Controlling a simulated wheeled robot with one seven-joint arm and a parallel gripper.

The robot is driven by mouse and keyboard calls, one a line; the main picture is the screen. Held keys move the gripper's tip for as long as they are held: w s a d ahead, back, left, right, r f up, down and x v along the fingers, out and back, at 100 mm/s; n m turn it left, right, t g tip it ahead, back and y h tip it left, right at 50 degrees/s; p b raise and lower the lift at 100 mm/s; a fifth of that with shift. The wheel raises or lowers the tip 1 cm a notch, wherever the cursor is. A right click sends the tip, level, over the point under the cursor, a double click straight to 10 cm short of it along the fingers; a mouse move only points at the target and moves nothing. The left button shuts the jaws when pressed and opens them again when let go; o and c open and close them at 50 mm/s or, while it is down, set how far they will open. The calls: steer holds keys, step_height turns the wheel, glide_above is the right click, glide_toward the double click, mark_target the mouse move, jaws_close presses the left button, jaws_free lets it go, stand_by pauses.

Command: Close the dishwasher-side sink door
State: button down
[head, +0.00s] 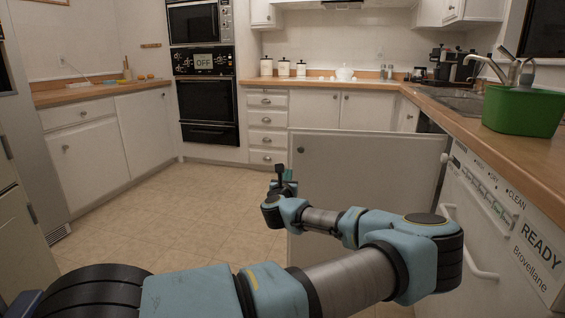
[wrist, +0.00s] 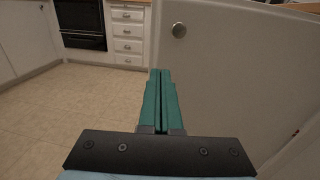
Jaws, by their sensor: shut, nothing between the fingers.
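The sink door (head: 370,165) is a white cabinet door standing wide open, jutting left from the counter beside the dishwasher (head: 490,225). Its round knob (head: 301,150) is near the top of its free left edge. In the wrist view the door (wrist: 240,70) fills the right side, with the knob (wrist: 179,30) above my fingertips. My gripper (head: 281,172) is at the door's free edge, below and left of the knob in the head view. Its green fingers (wrist: 160,75) are shut and empty. I cannot tell whether they touch the door. My arm hides the door's lower part.
The counter (head: 530,120) with the sink (head: 455,100) and a green tub (head: 522,111) runs along the right. Dishwasher handles stick out below it. Open tiled floor (head: 190,205) lies left of the door. Wall ovens (head: 207,95) and drawers (head: 267,118) stand at the back.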

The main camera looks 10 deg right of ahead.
mark_target(292, 157)
steer(key=x, duration=1.3)
steer(key=shift+p, duration=0.35)
steer(key=shift+w+a, duration=0.1)
